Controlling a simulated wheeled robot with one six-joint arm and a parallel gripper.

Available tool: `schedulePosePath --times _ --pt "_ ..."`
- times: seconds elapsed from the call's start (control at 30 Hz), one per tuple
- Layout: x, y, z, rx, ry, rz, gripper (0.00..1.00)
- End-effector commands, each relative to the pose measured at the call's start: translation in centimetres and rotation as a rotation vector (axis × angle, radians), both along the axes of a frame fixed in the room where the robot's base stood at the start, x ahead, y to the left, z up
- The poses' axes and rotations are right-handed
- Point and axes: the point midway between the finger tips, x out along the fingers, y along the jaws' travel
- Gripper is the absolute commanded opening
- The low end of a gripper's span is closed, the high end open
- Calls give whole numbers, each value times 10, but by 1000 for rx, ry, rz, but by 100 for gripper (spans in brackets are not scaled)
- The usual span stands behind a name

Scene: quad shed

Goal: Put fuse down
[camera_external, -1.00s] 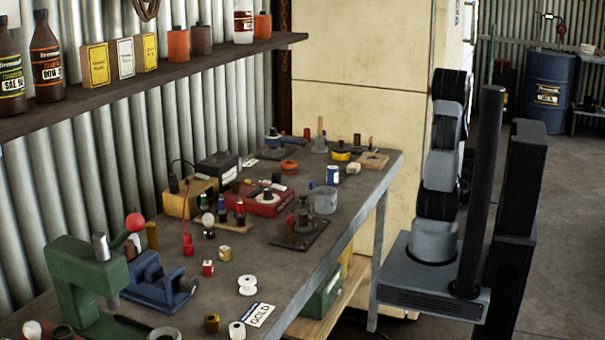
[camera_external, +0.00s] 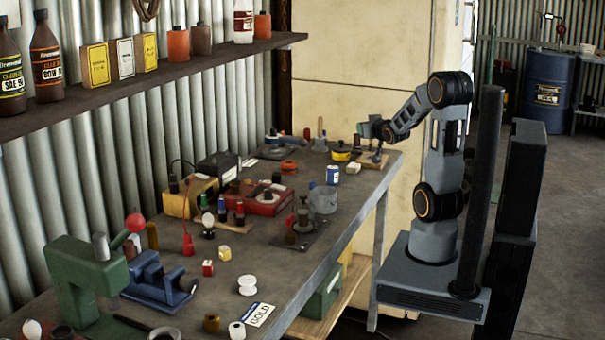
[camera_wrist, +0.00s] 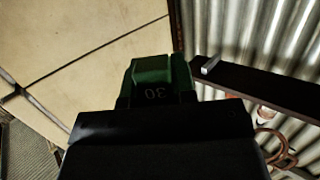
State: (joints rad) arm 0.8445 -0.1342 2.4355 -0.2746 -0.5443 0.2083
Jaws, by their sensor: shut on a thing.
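The green fuse (camera_wrist: 155,72) is marked "30", which reads upside down in the wrist view. My gripper (camera_wrist: 157,99) is shut on it, and the black gripper body hides its lower part. In the external view my gripper (camera_external: 374,129) is at the far right end of the workbench, above a small wooden board (camera_external: 372,162). The fuse (camera_external: 365,130) shows there as a small green shape at the gripper's end, raised above the bench top.
The workbench (camera_external: 215,285) is crowded with spools, a red box (camera_external: 262,201), a metal cup (camera_external: 324,202) and a green press (camera_external: 75,280). A yellow-ringed reel (camera_external: 341,156) sits left of the board. A cream cabinet (camera_external: 355,60) stands behind. A shelf (camera_external: 140,82) runs along the wall.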

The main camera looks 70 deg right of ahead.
Motion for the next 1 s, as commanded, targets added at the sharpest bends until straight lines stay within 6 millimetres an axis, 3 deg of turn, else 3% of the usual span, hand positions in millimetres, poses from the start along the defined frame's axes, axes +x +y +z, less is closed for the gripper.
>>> schedulePosePath --times 0.77,0.87,1.0 --pt "-3 -3 -3 0 0 -9 2" --pt "-15 -14 -12 -2 -1 -47 2" --pt "-53 -41 -27 -3 -2 -151 2"
